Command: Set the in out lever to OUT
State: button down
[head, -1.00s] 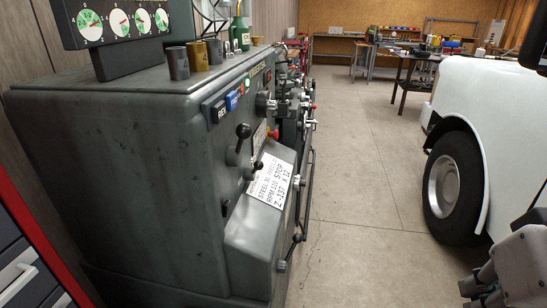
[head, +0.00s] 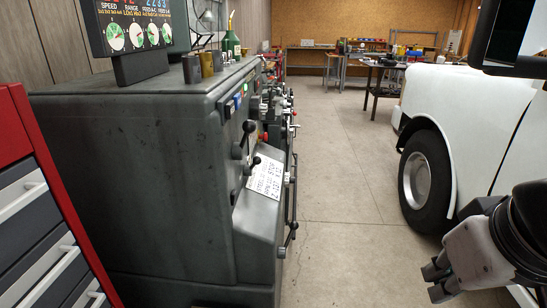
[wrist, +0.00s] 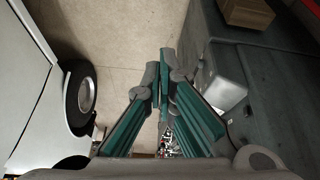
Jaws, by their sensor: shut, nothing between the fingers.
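A grey lathe (head: 130,150) stands at left centre in the head view. Two dark ball-ended levers, an upper one (head: 246,135) and a lower one (head: 252,165), stick out from its control face beside a white text plate (head: 268,176). The in/out markings are too small to read, so I cannot tell which lever is the in out lever or how it is set. My gripper (head: 436,284) is shut and empty at the lower right, well apart from the levers. In the wrist view its closed fingers (wrist: 164,62) point away, over the floor beside the lathe.
A white vehicle with a black tyre (head: 427,180) stands on the right. A red and grey drawer cabinet (head: 40,210) stands at the near left. Cups and a green bottle (head: 231,44) stand on the lathe. Open floor (head: 335,180) lies between lathe and vehicle.

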jog(key=w+a+f+n+t+y+b, duration=0.1)
jog(key=w+a+f+n+t+b, duration=0.2)
jog(key=w, duration=0.6)
jog(key=w+a+f+n+t+y+b, duration=0.1)
jog(key=w+a+f+n, duration=0.15)
jog(key=w+n, duration=0.4)
jog(key=w+a+f+n+t+b, duration=0.2)
jog(key=w+a+n, duration=0.15)
jog(key=w, duration=0.65)
jog(key=w+a+f+n+t+y+b, duration=0.3)
jog(key=a+n, duration=0.3)
jog(key=a, duration=0.2)
jog(key=w+a+f+n+t+y+b, duration=0.2)
jog(key=w+a+f+n+y+b, duration=0.1)
jog(key=a, duration=0.5)
jog(key=w+f+n+y, duration=0.1)
jog(key=w+n+y, duration=0.1)
jog(key=n, duration=0.1)
jog(key=shift+w+f+t+y+b, duration=0.15)
jog(key=shift+f+t+y+b, duration=0.15)
jog(key=shift+t+y+b, duration=0.1)
jog(key=shift+a, duration=0.1)
